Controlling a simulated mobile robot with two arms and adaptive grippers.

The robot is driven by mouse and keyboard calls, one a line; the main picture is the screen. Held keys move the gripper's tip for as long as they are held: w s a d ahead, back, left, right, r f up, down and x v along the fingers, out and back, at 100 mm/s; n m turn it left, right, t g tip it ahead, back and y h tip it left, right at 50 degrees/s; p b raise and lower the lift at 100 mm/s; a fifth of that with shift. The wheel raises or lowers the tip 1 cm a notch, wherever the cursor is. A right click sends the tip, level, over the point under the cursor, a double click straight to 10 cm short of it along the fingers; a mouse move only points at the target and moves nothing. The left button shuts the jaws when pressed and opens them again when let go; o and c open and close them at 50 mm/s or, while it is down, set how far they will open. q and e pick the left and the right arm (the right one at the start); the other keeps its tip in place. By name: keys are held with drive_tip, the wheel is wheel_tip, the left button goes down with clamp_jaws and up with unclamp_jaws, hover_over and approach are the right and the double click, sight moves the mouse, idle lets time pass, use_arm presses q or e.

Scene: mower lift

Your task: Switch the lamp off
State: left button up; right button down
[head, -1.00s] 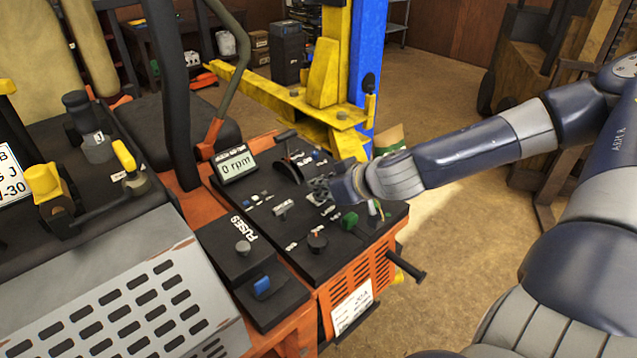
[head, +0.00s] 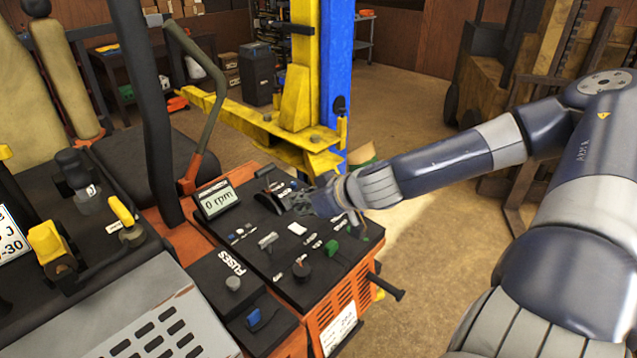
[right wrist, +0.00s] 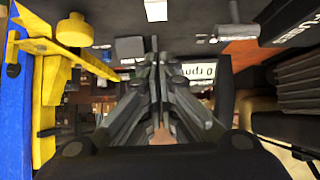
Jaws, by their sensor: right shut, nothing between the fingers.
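The mower's black control panel (head: 262,262) carries several small switches, white labels and a display (head: 216,202) reading "0 rpm". A pale rectangular part (head: 297,229) shows on the panel just below my right gripper (head: 298,203). My right gripper is shut and empty, over the panel's far right part, near a black lever (head: 270,203). In the right wrist view, its shut fingers (right wrist: 156,75) point at the panel, with the display (right wrist: 203,70) beside them. My left gripper is out of view.
A grey T-shaped handle (head: 268,241), a black knob (head: 301,268) and a green part (head: 332,247) stand on the panel. The yellow and blue lift post (head: 335,75) rises behind.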

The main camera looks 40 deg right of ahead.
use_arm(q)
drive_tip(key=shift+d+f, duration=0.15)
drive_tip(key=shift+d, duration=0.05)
use_arm(e)
drive_tip(key=w+r+v, duration=0.1)
drive_tip(key=v, duration=0.7)
drive_tip(key=shift+r, duration=0.3)
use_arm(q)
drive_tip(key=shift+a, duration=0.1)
use_arm(e)
drive_tip(key=shift+d, duration=0.1)
